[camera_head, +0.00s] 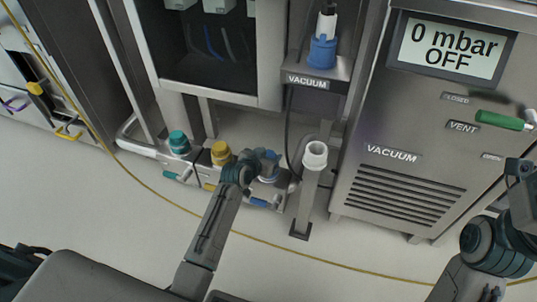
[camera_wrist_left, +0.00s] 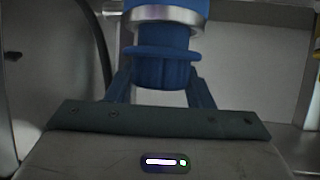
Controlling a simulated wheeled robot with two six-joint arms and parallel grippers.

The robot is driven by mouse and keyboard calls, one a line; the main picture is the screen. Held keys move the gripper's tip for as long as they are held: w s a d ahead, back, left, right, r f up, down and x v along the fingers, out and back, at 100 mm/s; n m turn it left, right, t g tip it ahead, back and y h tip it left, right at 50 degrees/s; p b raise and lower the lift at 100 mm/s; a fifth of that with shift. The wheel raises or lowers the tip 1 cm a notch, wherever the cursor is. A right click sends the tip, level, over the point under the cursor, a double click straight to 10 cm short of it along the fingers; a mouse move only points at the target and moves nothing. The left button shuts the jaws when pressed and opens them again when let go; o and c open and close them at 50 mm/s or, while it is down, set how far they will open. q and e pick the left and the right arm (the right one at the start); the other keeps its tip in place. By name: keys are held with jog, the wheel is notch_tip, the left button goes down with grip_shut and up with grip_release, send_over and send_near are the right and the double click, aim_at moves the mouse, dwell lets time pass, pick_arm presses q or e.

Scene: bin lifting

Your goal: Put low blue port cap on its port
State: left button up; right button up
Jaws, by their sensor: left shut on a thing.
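The low blue cap (camera_head: 269,178) is at the right end of a low row of ports in the head view, partly hidden behind my left gripper (camera_head: 266,160). In the left wrist view the ribbed blue cap (camera_wrist_left: 163,68) stands between the two fingers of my left gripper (camera_wrist_left: 160,92), which is shut on it. A metal ring (camera_wrist_left: 165,18) and more blue show above the ribbed part. I cannot tell how the cap sits relative to its port, which is hidden. My right gripper (camera_head: 519,168) is at the right edge, partly cut off; its jaws are unclear.
A teal cap (camera_head: 179,142) and a yellow cap (camera_head: 221,153) stand left of the blue one. A white open port (camera_head: 315,155) on a post is close on the right. A blue vacuum connector (camera_head: 322,51) is above. The vacuum cabinet (camera_head: 400,180) blocks the right; floor is clear in front.

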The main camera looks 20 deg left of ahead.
pick_arm(q)
jog(key=shift+f, duration=0.8)
dwell(0.9)
jog(key=o, duration=1.2)
jog(key=shift+o, duration=0.2)
